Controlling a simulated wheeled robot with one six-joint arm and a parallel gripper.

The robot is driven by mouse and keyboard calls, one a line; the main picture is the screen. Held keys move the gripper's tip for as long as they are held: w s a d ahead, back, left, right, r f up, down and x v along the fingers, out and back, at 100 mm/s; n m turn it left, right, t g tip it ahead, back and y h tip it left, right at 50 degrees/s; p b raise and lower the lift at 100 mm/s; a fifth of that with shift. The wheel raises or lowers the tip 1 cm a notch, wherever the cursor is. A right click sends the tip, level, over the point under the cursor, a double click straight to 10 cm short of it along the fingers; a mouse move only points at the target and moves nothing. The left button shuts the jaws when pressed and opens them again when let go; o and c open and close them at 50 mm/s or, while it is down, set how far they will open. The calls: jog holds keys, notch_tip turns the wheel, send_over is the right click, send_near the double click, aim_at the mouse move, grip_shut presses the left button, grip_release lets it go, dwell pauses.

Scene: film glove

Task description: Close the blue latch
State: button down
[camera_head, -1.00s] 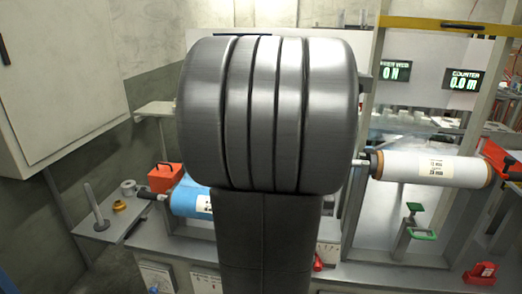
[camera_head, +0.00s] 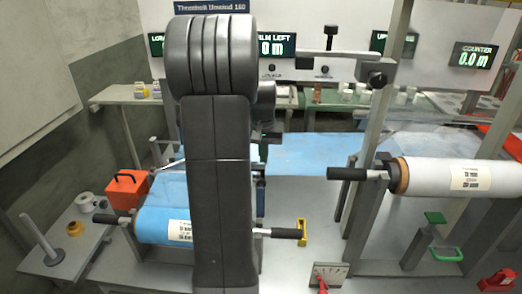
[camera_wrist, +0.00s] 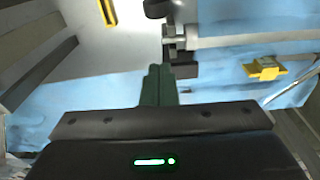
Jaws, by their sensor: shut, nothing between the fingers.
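No latch that is itself coloured blue shows clearly. A roll of blue film (camera_head: 165,212) lies at the left on the bench, partly behind my arm. A black-gripped handle (camera_head: 112,219) is at its left end, and another black-gripped handle (camera_head: 286,233) sticks out right of my arm beside a yellow bracket (camera_head: 302,232). In the wrist view, my gripper (camera_wrist: 156,69) is shut and empty, close to a metal shaft end with black clamp pieces (camera_wrist: 182,68). A black knob or grip (camera_wrist: 157,8) is beyond it. Contact cannot be told. My arm hides the roll's right end in the head view.
A white roll (camera_head: 455,177) with its own black handle (camera_head: 348,174) is at the right. A red-orange box (camera_head: 126,188) and a grey upright peg (camera_head: 40,236) stand at the left. Blue film (camera_head: 325,153) spans the bench. A metal post (camera_head: 372,140) stands right of centre.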

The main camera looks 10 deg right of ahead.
aim_at(261, 197)
jog(key=f, duration=0.6)
jog(key=shift+w+d, duration=0.1)
jog(key=shift+w, duration=0.1)
jog(key=shift+s+a+r+p, duration=0.1)
jog(key=shift+s+a+p, duration=0.1)
jog(key=shift+s, duration=0.4)
jog(key=shift+s+a+r+p, duration=0.15)
jog(key=shift+s+a+p, duration=0.1)
jog(key=shift+s, duration=0.3)
jog(key=shift+s+a+r+p, duration=0.1)
jog(key=shift+s+a+p, duration=0.1)
jog(key=shift+s, duration=0.4)
jog(key=shift+d, duration=0.1)
